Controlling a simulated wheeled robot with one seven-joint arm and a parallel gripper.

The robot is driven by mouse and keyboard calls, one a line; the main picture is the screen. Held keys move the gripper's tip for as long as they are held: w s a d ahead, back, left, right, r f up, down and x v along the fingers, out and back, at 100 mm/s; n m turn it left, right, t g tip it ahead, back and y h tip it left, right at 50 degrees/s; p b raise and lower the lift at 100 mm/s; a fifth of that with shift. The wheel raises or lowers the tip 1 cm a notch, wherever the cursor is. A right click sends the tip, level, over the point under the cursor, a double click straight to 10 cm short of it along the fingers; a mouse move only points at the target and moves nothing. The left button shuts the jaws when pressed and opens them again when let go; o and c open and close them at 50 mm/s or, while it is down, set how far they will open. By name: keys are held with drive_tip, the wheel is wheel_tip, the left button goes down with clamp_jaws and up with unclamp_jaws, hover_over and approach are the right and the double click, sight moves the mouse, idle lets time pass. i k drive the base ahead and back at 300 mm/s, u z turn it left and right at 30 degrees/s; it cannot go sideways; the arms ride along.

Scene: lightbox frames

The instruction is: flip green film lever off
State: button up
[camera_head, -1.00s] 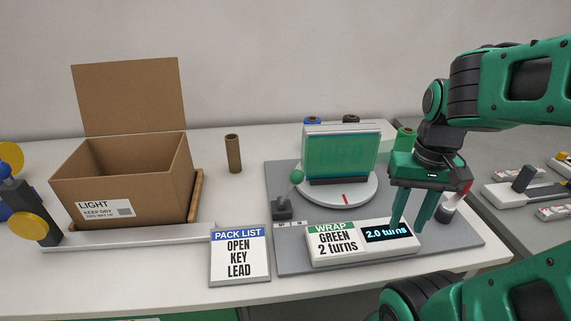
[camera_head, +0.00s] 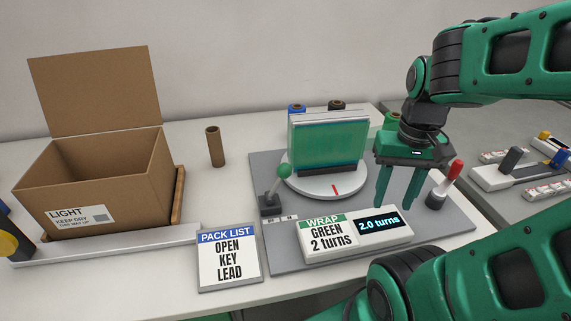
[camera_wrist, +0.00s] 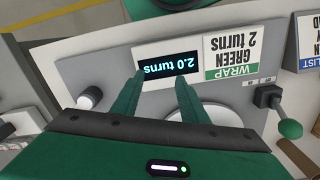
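A small lever with a green ball knob (camera_head: 284,171) stands on a dark base (camera_head: 268,204) at the left of the grey wrap station (camera_head: 262,165). Its stem tilts up and to the right. The lever also shows at the right of the wrist view, with its green knob (camera_wrist: 290,129) near the picture edge. My gripper (camera_head: 396,205) is open and empty, fingers pointing down above the display showing "2.0 turns" (camera_head: 379,224). It is well to the right of the lever in the head view. Green film (camera_head: 328,145) covers a panel on the white turntable (camera_head: 350,190).
A red-topped handle (camera_head: 454,169) stands just right of my gripper. A wrap sign (camera_head: 325,243) adjoins the display; a pack list card (camera_head: 228,272) is at front. An open cardboard box (camera_head: 140,185) and brown tube (camera_head: 215,147) are left. Film rolls (camera_head: 391,121) stand behind the turntable.

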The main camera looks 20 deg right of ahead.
sight(284, 170)
drive_tip(key=u, duration=0.5)
drive_tip(key=k, duration=1.3)
drive_tip(key=z, duration=0.4)
drive_tip(key=i, duration=1)
drive_tip(key=u, duration=0.05)
